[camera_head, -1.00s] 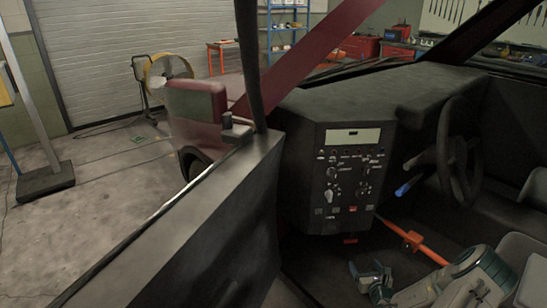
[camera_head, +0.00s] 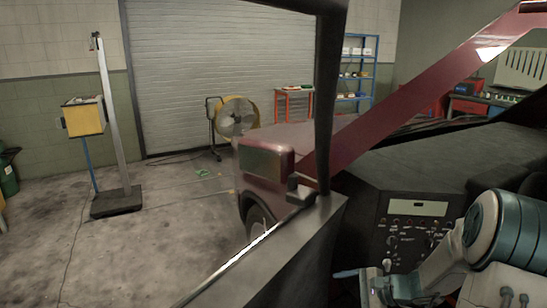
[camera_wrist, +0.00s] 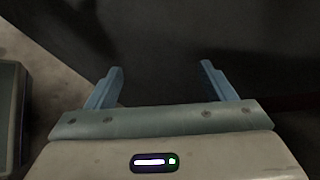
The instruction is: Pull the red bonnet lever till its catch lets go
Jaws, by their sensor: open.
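The red bonnet lever is not visible in either current view. The area below the dash is cut off by the bottom edge of the head view and partly covered by my arm. My gripper shows in the wrist view (camera_wrist: 161,70), open, its two blue fingers apart with nothing between them. A dark, plain surface lies beyond the fingers, and I cannot tell which part of the car it is. In the head view my gripper is low, in front of the lower dash by the door, partly cut off by the frame.
The dash control panel (camera_head: 416,232) stands just behind my arm. The car door (camera_head: 285,262) and the dark pillar (camera_head: 326,100) are to the left. Outside are a yellow fan (camera_head: 236,117) and a post on a black base (camera_head: 117,202). The floor between them is open.

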